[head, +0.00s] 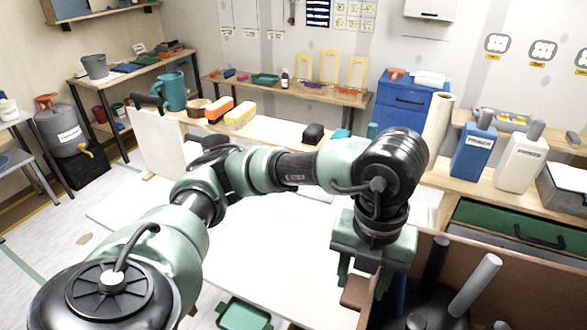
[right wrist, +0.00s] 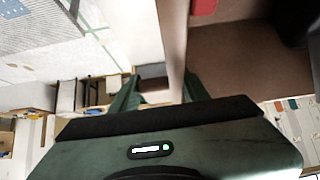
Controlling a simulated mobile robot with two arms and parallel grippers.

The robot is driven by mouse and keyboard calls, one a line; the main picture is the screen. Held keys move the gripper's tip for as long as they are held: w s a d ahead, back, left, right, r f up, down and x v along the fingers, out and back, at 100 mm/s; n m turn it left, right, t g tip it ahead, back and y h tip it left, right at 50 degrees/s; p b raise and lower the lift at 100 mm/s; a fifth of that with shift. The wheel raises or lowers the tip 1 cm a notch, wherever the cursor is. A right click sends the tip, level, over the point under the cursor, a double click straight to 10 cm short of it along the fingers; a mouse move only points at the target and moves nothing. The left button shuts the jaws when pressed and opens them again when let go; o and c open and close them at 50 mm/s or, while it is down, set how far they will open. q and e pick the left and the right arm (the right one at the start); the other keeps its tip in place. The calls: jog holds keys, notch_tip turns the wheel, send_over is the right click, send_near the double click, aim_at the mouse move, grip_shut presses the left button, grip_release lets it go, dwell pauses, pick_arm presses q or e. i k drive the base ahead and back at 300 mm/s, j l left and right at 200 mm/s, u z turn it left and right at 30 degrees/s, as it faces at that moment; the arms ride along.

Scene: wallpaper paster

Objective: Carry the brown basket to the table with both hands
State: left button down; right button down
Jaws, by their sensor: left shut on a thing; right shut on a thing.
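The brown basket (head: 450,258) is at the lower right of the head view, cut off by the frame edge. It holds a grey cylinder (head: 474,284) and dark items. My left gripper (head: 362,280) points down and is shut on a brown part at the basket's left side. In the right wrist view my right gripper (right wrist: 158,92) is shut on the basket's wall, with the brown inside (right wrist: 235,62) showing to the right. My right gripper does not show in the head view. A broad white tabletop (head: 250,255) lies in the middle, partly behind my left arm.
A green tray (head: 243,314) is at the bottom. A blue bottle (head: 474,152) and a white bottle (head: 519,162) stand on the right counter. A blue cabinet (head: 405,100) is behind.

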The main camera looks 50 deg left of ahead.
aim_at(240, 226)
jog(key=k+j, duration=0.1)
jog(key=j, duration=0.4)
jog(key=k+j, duration=0.1)
jog(key=j, duration=0.35)
jog(key=k+j, duration=0.1)
jog(key=j, duration=0.4)
jog(key=k+j, duration=0.1)
jog(key=j, duration=1.45)
jog(key=i+j, duration=0.15)
jog(key=j, duration=0.15)
jog(key=i+j, duration=0.1)
jog(key=j, duration=0.15)
jog(key=i+j, duration=0.15)
jog(key=j, duration=0.15)
jog(key=z, duration=0.05)
